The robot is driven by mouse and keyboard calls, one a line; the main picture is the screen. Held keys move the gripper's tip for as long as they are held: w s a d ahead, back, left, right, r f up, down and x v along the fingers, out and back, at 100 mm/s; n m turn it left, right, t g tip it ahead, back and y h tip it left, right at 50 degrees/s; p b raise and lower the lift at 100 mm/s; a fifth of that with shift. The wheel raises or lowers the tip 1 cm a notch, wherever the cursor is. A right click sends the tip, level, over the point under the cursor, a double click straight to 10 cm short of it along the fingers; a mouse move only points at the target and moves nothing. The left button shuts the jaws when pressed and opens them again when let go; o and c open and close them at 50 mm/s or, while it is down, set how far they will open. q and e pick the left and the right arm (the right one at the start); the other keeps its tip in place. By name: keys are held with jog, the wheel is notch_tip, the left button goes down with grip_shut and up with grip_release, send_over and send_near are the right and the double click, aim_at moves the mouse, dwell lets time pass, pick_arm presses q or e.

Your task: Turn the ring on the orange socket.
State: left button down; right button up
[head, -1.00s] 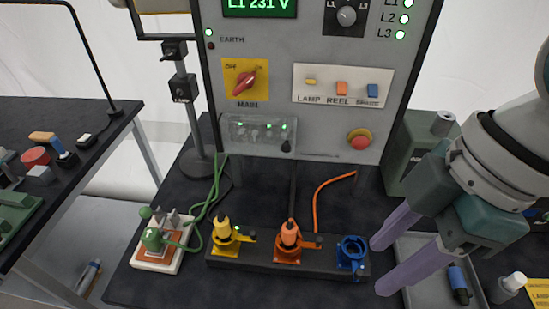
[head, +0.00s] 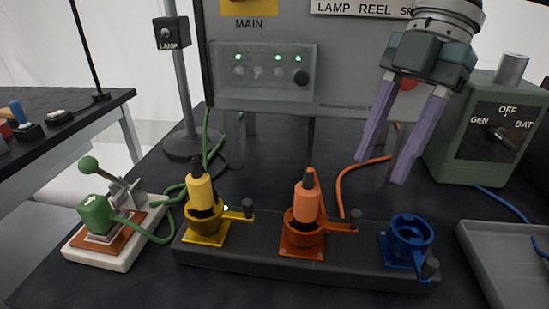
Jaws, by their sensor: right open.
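The orange socket (head: 301,240) stands in the middle of a dark block, between a yellow and a blue socket. An orange plug (head: 306,203) stands upright in it. My right gripper (head: 381,166) is open and empty, fingers pointing down, above and behind the gap between the orange and blue sockets. It is apart from the ring. My left gripper is not in view.
The yellow socket (head: 207,232) holds a yellow plug; the blue socket (head: 407,243) is empty. An orange cable (head: 347,185) curves behind the block. A green switch box (head: 494,130) and grey tray (head: 505,265) are at right. A green-handled lever switch (head: 106,225) is at left.

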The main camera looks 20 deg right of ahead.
aim_at(357, 212)
jog(key=x, duration=0.7)
jog(key=shift+f, duration=0.1)
grip_shut()
dwell(0.4)
